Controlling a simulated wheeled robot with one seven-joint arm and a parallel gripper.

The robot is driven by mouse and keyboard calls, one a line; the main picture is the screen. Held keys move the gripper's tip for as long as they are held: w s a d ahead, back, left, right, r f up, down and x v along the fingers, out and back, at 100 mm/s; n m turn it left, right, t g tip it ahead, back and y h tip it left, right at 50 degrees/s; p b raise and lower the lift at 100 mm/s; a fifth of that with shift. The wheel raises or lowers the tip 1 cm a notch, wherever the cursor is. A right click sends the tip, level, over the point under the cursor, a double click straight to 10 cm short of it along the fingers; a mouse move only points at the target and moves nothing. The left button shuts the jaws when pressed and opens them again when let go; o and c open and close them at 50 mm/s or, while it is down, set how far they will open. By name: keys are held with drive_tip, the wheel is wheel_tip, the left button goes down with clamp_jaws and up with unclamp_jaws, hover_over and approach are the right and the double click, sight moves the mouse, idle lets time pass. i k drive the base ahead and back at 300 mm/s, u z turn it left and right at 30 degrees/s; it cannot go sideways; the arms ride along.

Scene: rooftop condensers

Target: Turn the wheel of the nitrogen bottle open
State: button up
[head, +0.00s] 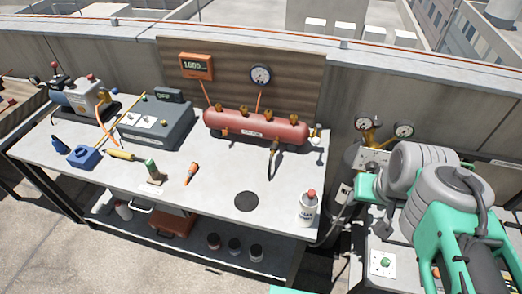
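The nitrogen bottle appears to be the dark grey cylinder (351,165) standing just past the bench's right end, partly hidden by my arm. A brass regulator (370,135) with two round gauges sits at its top. I cannot make out the bottle's wheel; it may be behind my arm. My green and grey arm fills the right side, and a green part of it reaches left beside the bottle. I cannot make out my gripper's fingers, nor whether anything touches the bottle.
A white plate with a green knob (385,263) lies below my arm. A parapet (480,170) runs behind. Open floor lies at front left.

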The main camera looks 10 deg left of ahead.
sight(377, 122)
drive_tip(key=k, duration=0.55)
drive_tip(key=u, duration=0.85)
drive_tip(key=i, duration=0.95)
drive_tip(key=u, duration=0.1)
drive_tip(key=k, duration=1.05)
drive_tip(key=z, duration=1.05)
drive_tip(key=i, duration=1)
